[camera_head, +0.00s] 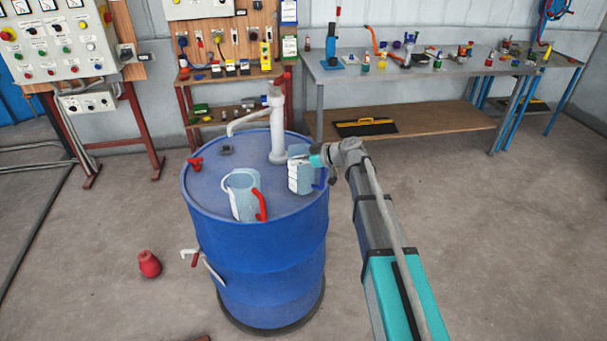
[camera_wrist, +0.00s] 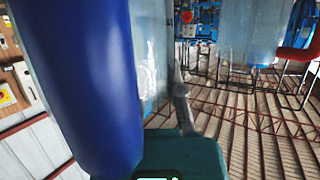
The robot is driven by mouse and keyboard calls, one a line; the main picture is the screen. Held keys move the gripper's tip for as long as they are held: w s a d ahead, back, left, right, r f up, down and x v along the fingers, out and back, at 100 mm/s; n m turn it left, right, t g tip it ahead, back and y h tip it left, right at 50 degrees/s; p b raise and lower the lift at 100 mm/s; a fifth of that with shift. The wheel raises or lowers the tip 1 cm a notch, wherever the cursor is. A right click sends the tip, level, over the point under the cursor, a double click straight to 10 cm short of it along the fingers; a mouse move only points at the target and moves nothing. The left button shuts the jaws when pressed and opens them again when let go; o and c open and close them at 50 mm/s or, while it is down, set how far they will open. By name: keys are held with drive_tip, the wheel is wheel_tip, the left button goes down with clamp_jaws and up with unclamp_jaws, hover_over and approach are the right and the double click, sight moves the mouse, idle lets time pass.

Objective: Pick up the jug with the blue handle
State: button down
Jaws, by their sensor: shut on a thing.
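The clear jug with the blue handle (camera_head: 299,178) is upright at the right side of the blue drum's top. Its blue handle (camera_head: 321,180) is on its right side. My gripper (camera_head: 318,160) reaches in from the right and is shut on this jug at the handle side. The exact grip is hidden at this size. In the wrist view the blue handle (camera_wrist: 80,80) fills the left, very close, with the clear jug wall (camera_wrist: 150,50) behind it. I cannot tell whether the jug's base touches the drum.
A clear jug with a red handle (camera_head: 243,192) stands left of it on the drum (camera_head: 260,255). A white pump pipe (camera_head: 277,125) rises behind. A red object (camera_head: 149,264) lies on the floor. A workbench (camera_head: 420,68) stands behind. The floor at right is free.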

drive_tip(key=shift+r, duration=0.2)
drive_tip(key=s+a+r+p, duration=0.3)
drive_tip(key=s+r+p, duration=0.9)
drive_tip(key=s+p, duration=0.1)
drive_tip(key=shift+s+a+r, duration=0.15)
drive_tip(key=shift+s+r, duration=0.15)
idle(0.4)
idle(0.5)
